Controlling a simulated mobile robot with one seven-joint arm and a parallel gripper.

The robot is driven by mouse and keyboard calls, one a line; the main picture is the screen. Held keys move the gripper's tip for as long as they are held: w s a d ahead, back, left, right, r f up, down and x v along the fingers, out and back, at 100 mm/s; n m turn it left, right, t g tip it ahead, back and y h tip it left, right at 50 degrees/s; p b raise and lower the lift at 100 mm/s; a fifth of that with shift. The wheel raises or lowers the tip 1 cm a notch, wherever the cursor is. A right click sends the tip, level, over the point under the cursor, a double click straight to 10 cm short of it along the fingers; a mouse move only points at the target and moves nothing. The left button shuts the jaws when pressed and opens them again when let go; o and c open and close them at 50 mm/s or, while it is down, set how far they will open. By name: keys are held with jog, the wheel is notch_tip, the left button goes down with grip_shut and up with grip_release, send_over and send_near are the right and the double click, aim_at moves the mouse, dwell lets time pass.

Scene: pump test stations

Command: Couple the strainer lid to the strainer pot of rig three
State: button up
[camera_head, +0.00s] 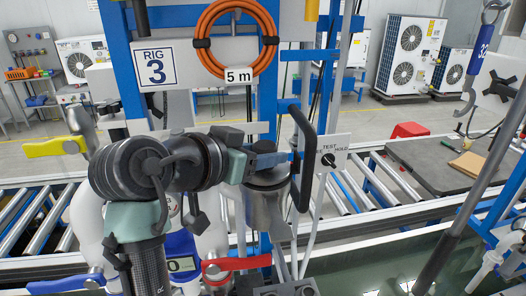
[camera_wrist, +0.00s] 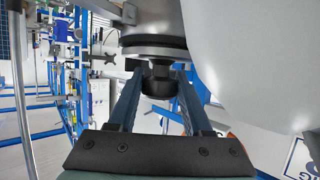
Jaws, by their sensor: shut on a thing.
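The strainer pot (camera_head: 266,212) is a grey metal vessel below the RIG 3 sign (camera_head: 157,68). My gripper (camera_head: 266,160) is above it, shut on the dark knob of the strainer lid (camera_head: 268,180). In the wrist view my gripper (camera_wrist: 158,78) has its two blue fingers on either side of the black knob (camera_wrist: 158,86). The lid's round plate (camera_wrist: 153,47) lies against or very close to the metal pot (camera_wrist: 150,20), which appears above it in that view. I cannot tell whether the lid is fully seated. My arm hides part of the rig.
A black looped handle (camera_head: 303,155) stands right beside my gripper. A TEST/HOLD switch plate (camera_head: 327,153) is to its right. An orange hose coil (camera_head: 237,38) hangs above. A roller conveyor (camera_head: 360,185) runs behind.

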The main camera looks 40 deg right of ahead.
dwell(0.4)
jog(key=o, duration=1.2)
jog(key=shift+f, duration=0.1)
jog(key=shift+a, duration=0.1)
jog(key=b+v, duration=0.4)
jog(key=v, duration=0.9)
jog(key=shift+b, duration=0.35)
